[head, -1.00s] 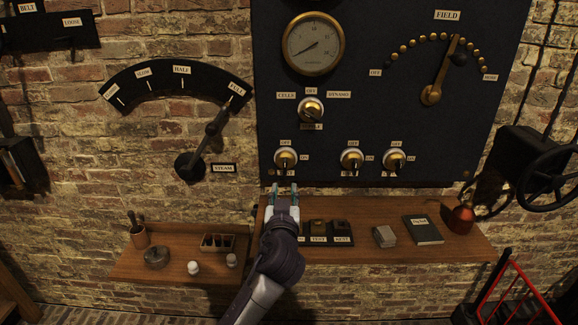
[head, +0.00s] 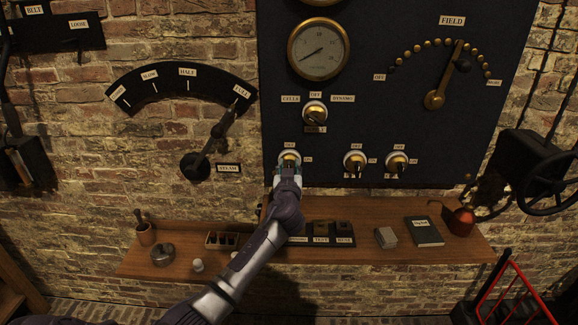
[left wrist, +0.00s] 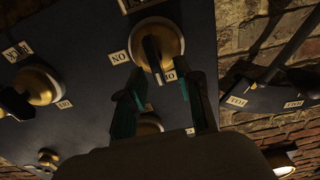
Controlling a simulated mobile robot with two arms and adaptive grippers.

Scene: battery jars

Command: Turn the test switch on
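The leftmost of the three lower switches (head: 289,158) has a brass base on the dark panel, with OFF above it and ON to its right. Contact is unclear. My right gripper is out of view.
Two similar switches, the middle one (head: 354,160) and the right one (head: 397,161), sit to the right. A selector (head: 315,112) is above. The wooden shelf (head: 385,215) below holds a dark labelled tray (head: 322,241), a book (head: 423,231) and a red flask (head: 461,221).

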